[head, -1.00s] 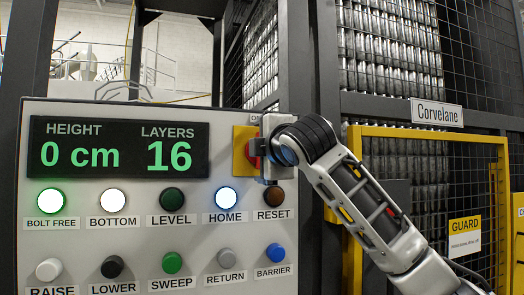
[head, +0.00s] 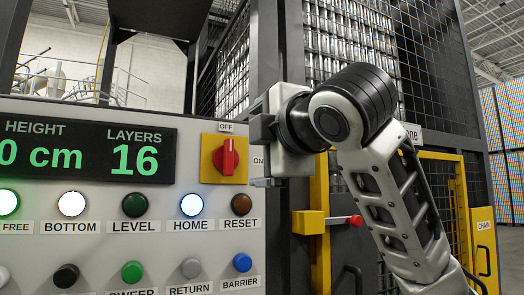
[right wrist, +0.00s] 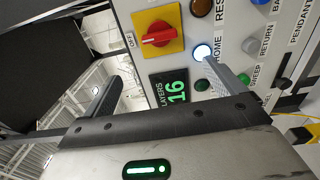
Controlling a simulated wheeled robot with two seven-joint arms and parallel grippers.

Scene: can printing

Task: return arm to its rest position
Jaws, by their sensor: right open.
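My right gripper (head: 258,155) is open and empty, held just right of the control panel's red switch. Its two fingers stand apart in the right wrist view (right wrist: 162,72), with nothing between them that they touch. The red switch (head: 228,156) sits on a yellow plate, its handle upright in line with the OFF label; it also shows in the right wrist view (right wrist: 160,36). My right arm (head: 395,200) reaches up from the lower right. My left gripper is not in view.
The control panel (head: 120,235) reads 0 cm and 16 layers; BOLT FREE, BOTTOM and HOME are lit. A yellow guard frame (head: 319,240) with a red-knobbed handle (head: 345,220) stands behind my arm. Dark mesh and stacked cans (head: 350,40) rise behind.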

